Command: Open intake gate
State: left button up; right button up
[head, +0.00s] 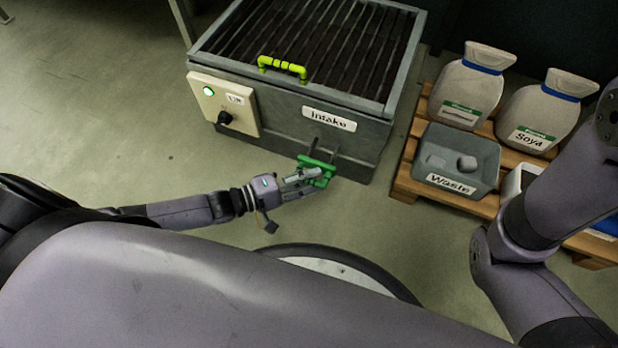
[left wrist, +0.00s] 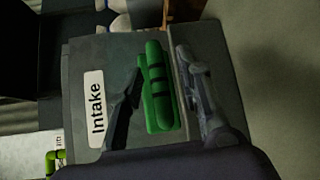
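The grey intake box (head: 270,125) carries an "Intake" label (head: 329,119) and a grate on top. A green gate handle (head: 316,172) is low on its front face, below the label. My left gripper (head: 312,174) is at this handle. In the left wrist view, the green handle (left wrist: 158,88) lies between the two fingers of my left gripper (left wrist: 162,95), one on each side. A gap shows beside at least the right finger, so the fingers look open around it. My right gripper is not in view; only part of my right arm shows at the right edge.
A control box (head: 224,104) with a lit green button and a black knob is on the intake's left side. A pallet (head: 405,183) at right holds sacks and a grey Waste bin (head: 440,148). Floor at left is clear.

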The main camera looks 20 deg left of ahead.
pick_arm(q)
jog(key=v, duration=1.2)
dwell(0.3)
